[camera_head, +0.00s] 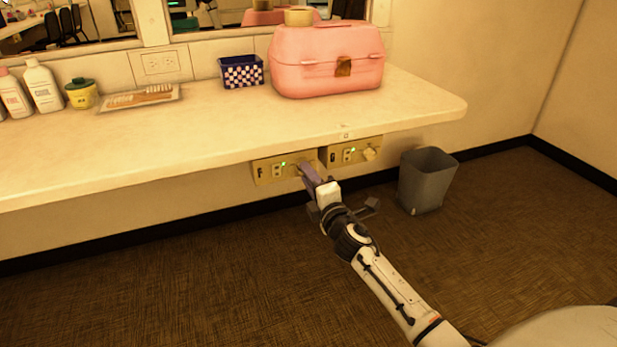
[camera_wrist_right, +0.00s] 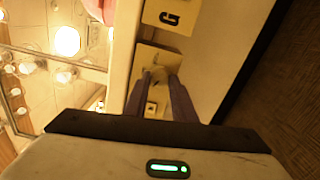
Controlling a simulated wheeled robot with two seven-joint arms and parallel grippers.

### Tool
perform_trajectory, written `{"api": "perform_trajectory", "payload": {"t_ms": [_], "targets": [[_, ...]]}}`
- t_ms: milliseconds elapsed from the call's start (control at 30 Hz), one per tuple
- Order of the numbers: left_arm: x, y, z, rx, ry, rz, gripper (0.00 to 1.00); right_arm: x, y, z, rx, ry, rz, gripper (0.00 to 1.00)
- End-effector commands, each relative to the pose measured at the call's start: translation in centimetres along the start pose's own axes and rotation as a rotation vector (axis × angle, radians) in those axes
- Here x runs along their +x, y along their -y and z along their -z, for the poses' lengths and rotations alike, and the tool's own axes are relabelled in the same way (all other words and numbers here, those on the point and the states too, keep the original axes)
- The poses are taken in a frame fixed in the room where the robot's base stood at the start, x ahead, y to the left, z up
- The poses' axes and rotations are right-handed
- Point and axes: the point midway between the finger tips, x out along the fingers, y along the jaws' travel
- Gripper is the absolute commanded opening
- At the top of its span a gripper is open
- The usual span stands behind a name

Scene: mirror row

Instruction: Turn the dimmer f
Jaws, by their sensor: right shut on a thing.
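Two beige dimmer panels sit under the counter's front edge in the head view, a left one (camera_head: 268,171) and a right one (camera_head: 338,157). The right panel's pale knob (camera_head: 370,153) is uncovered. My right gripper (camera_head: 306,169) is at the left panel, its fingers shut on that panel's knob. In the right wrist view the pale knob (camera_wrist_right: 158,74) shows between the two fingertips, against the panel plate (camera_wrist_right: 148,54). I cannot read a letter on the gripped panel. My left gripper is out of view.
The white counter (camera_head: 230,125) overhangs the panels. On it are a pink case (camera_head: 310,75), a checkered basket (camera_head: 243,76), a tray with a brush (camera_head: 125,102), a yellow jar (camera_head: 82,97) and bottles (camera_head: 42,88). A grey bin (camera_head: 425,185) stands on the floor to the right.

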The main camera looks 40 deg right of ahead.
Motion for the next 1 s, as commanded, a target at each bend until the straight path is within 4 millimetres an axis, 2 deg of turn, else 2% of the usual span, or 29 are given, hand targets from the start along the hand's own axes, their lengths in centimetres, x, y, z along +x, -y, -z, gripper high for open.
{"api": "perform_trajectory", "payload": {"t_ms": [133, 167, 233, 267, 633, 767, 1000], "targets": [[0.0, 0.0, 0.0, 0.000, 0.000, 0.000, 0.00, 0.0, 0.0, 0.0, -0.004, 0.000, 0.000, 0.01], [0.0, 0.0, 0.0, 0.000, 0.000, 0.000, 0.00, 0.0, 0.0, 0.0, -0.004, 0.000, 0.000, 0.29], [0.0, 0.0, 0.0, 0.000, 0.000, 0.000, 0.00, 0.0, 0.0, 0.0, -0.003, 0.000, 0.000, 0.41], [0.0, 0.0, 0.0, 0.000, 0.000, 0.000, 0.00, 0.0, 0.0, 0.0, -0.003, 0.000, 0.000, 0.42], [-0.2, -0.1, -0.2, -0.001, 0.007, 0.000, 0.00, -0.6, 0.0, 0.0, -0.001, 0.000, 0.001, 0.42], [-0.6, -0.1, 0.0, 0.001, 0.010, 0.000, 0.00, -2.6, 0.0, 0.0, -0.001, -0.001, 0.002, 0.42], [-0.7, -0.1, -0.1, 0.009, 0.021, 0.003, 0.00, -7.4, 0.0, 0.0, -0.001, -0.001, 0.002, 0.42]]}}
